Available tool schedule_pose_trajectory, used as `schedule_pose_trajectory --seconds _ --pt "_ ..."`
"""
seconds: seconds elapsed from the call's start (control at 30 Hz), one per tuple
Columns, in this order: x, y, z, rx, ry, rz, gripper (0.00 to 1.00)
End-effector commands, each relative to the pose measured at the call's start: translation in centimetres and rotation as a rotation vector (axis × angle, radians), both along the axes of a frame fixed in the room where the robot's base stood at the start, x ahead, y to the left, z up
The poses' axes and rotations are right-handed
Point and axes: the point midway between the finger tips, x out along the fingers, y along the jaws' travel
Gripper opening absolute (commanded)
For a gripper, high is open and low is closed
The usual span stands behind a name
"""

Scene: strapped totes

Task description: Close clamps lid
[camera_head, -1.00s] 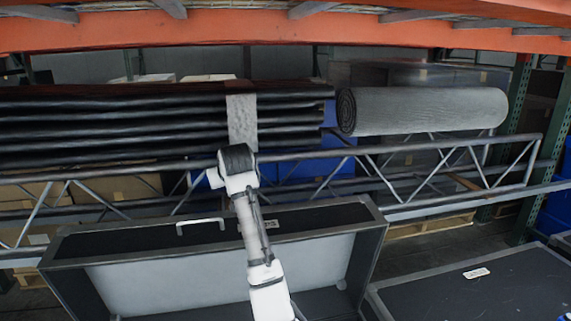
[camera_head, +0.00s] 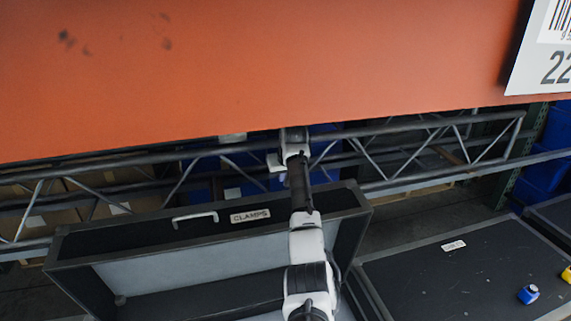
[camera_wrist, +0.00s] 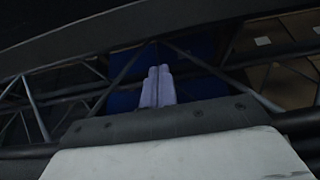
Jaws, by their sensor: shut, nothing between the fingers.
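An orange beam (camera_head: 250,75) fills the upper head view. A metal truss (camera_head: 410,165) runs behind the lid. A dark closed tote (camera_head: 440,285) stands at right, with a blue object (camera_head: 528,294) and a yellow object (camera_head: 567,274) on top. Blue bins (camera_head: 545,170) are beyond.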

Motion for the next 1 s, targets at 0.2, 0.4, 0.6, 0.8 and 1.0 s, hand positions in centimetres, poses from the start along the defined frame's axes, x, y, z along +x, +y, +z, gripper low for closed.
schedule_pose_trajectory --seconds 0.2,0.4,0.6,0.8,1.0 --pt "-0.3 -0.1 -1.4 0.000 0.000 0.000 0.00" --pt "-1.9 -0.6 -1.6 0.000 0.001 0.000 0.00" --pt "-2.9 -0.8 -1.8 0.000 -0.001 0.000 0.00" --pt "-3.2 -0.9 -2.0 0.000 0.001 0.000 0.00" --pt "-3.2 -0.9 -2.0 0.000 0.000 0.000 0.00"
